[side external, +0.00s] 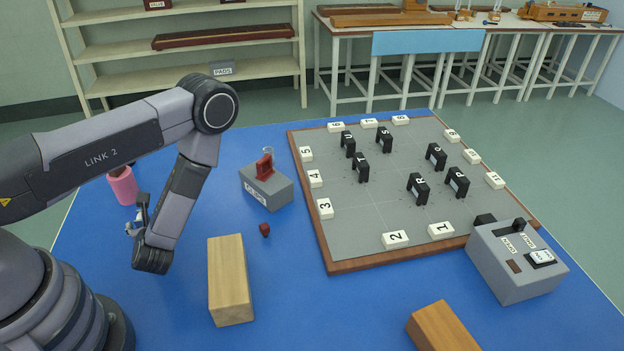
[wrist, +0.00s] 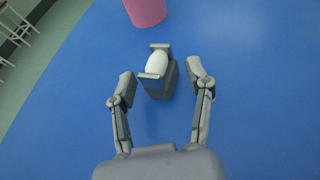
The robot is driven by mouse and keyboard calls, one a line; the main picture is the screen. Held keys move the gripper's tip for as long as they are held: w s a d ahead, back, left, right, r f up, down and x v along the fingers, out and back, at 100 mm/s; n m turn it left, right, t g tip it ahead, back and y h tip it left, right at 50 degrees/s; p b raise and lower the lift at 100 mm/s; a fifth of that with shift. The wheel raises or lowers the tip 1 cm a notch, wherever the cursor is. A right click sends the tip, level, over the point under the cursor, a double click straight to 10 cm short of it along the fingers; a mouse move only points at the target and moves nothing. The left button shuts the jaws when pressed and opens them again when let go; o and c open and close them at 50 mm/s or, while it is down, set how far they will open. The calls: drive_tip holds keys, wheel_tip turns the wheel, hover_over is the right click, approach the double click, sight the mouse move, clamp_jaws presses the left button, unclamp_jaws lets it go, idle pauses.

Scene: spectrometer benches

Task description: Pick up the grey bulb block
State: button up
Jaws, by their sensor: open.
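The grey bulb block (wrist: 160,88), a small dark grey block with a white rounded bulb on top between two raised ends, shows in the wrist view on the blue table top. My gripper (wrist: 162,79) is open, with one finger at each side of the block and blue showing between them and it. In the side external view my gripper (side external: 139,217) is at the left, partly hidden by my own wrist. The block cannot be made out clearly there.
A pink cup (side external: 122,186) stands just beyond the block; it also tops the wrist view (wrist: 146,10). A wooden block (side external: 229,280), a small dark red piece (side external: 265,230) and a grey box with a red holder (side external: 266,190) lie to the right, before the lettered board (side external: 390,220).

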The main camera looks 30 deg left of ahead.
sight(141, 215)
drive_tip(key=shift+r+x, duration=0.2)
drive_tip(key=shift+x, duration=2)
drive_tip(key=shift+a, duration=0.1)
clamp_jaws()
